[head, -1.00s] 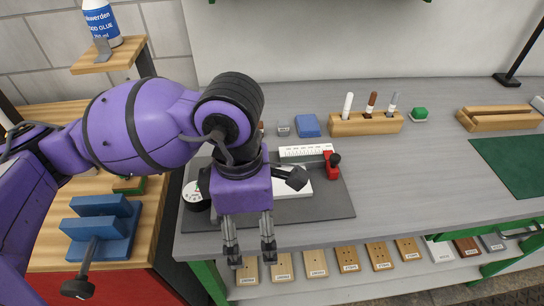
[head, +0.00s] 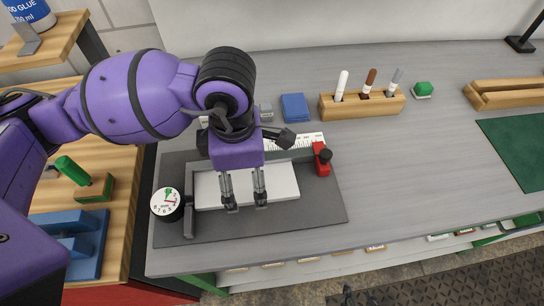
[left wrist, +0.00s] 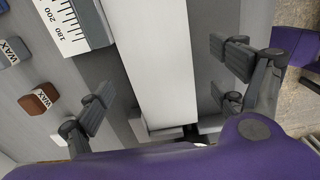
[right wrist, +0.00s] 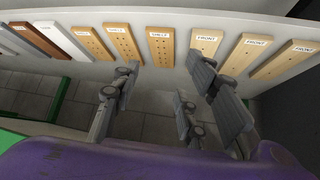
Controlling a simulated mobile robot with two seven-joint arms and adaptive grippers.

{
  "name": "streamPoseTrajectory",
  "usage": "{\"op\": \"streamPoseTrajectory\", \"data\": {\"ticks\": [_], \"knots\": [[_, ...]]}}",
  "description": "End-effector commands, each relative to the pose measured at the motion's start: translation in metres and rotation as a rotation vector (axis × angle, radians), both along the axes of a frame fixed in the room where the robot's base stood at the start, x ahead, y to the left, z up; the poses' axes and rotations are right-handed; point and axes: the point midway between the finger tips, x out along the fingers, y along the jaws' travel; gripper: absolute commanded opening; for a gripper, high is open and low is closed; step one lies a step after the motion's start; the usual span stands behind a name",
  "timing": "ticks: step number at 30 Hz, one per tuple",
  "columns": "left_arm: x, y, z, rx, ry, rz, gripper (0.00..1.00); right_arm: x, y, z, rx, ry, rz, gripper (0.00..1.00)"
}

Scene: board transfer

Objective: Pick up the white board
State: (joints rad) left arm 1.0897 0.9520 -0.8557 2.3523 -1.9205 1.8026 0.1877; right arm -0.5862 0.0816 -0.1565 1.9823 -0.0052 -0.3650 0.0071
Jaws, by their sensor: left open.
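The white board (head: 284,182) lies flat on the dark grey mat (head: 310,222) on the workbench. My left gripper (head: 245,203) is over the board in the head view, pointing down, its fingertips near the board's front part. In the left wrist view, the board (left wrist: 155,60) runs as a long white strip between the spread fingers of my left gripper (left wrist: 166,85). The gripper is open and does not hold it. My right gripper (right wrist: 165,92) is open and empty, facing a low shelf of labelled wooden pieces. It is outside the head view.
A pen holder (head: 362,104) stands farther back.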

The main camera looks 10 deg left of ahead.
Motion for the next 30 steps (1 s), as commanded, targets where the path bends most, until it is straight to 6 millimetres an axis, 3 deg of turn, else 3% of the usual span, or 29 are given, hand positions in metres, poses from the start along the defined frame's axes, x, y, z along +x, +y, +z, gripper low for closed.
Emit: {"op": "streamPoseTrajectory", "data": {"ticks": [4,12,24,30], "knots": [[-0.001,0.001,-0.018,0.000,0.003,0.002,0.88,0.010,0.002,0.006,0.002,-0.020,0.003,0.40],[-0.001,0.000,-0.021,0.000,0.001,0.001,0.88,0.012,0.002,0.007,0.004,-0.025,0.003,0.40],[-0.001,0.000,-0.021,0.000,0.001,0.000,0.36,0.009,0.003,0.004,0.006,-0.017,0.000,0.40],[0.000,0.000,-0.020,0.000,0.000,0.000,0.34,0.007,0.003,0.003,0.005,-0.013,-0.001,0.40]]}}
